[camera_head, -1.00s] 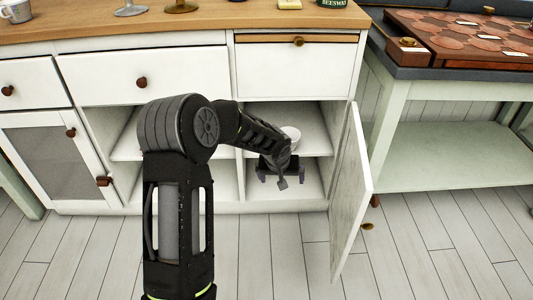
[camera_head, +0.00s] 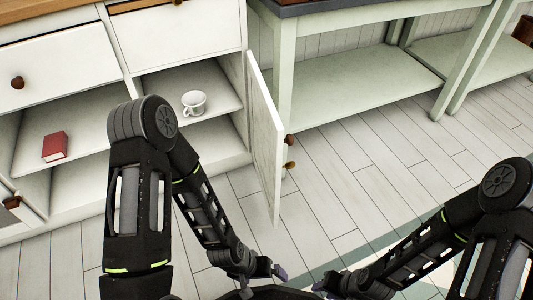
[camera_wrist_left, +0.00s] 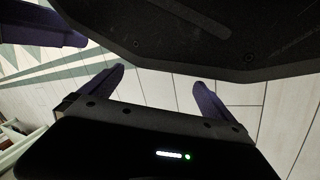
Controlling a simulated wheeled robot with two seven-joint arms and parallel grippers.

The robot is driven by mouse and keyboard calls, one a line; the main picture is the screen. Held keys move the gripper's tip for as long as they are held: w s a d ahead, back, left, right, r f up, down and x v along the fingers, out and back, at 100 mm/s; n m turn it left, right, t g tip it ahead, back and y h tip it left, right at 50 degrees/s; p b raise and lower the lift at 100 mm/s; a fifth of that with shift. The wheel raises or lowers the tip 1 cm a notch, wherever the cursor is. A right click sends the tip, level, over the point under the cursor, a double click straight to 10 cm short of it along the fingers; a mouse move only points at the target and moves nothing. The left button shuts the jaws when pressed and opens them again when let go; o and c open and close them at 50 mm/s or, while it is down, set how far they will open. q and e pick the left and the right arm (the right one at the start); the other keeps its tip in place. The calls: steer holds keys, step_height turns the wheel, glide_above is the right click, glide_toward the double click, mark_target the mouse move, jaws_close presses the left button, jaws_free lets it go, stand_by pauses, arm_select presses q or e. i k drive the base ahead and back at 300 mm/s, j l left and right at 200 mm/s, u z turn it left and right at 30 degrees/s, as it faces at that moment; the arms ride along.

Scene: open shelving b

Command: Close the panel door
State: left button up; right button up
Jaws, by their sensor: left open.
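The white panel door (camera_head: 264,145) stands open, swung out from the right side of the cabinet's open compartment. My left gripper (camera_head: 262,274) is low at the bottom of the head view, in front of and apart from the door. Its two fingers are spread and empty in the left wrist view (camera_wrist_left: 158,78). My right gripper (camera_head: 324,286) is close by on the right, low over the floor; its fingers are too dark and small to read.
A white cup (camera_head: 194,103) stands on the compartment's shelf, and a red box or book (camera_head: 55,146) sits on the shelf to the left. A pale green table (camera_head: 360,85) with a lower shelf stands right of the door. The plank floor between is clear.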

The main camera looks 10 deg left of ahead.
mark_target(266, 128)
steer(key=u, duration=1.35)
steer(key=l+u, duration=0.15)
steer(key=u, duration=0.25)
steer(key=i+l, duration=0.1)
steer(key=l, duration=0.9)
steer(key=i+l, duration=0.1)
steer(key=l, duration=0.95)
steer(key=k+l, duration=0.1)
steer(key=l, duration=0.35)
steer(key=k+l, duration=0.1)
steer(key=l, duration=0.35)
steer(key=k+l, duration=0.1)
steer(key=l, duration=0.35)
steer(key=k+l, duration=0.15)
steer(key=l, duration=0.3)
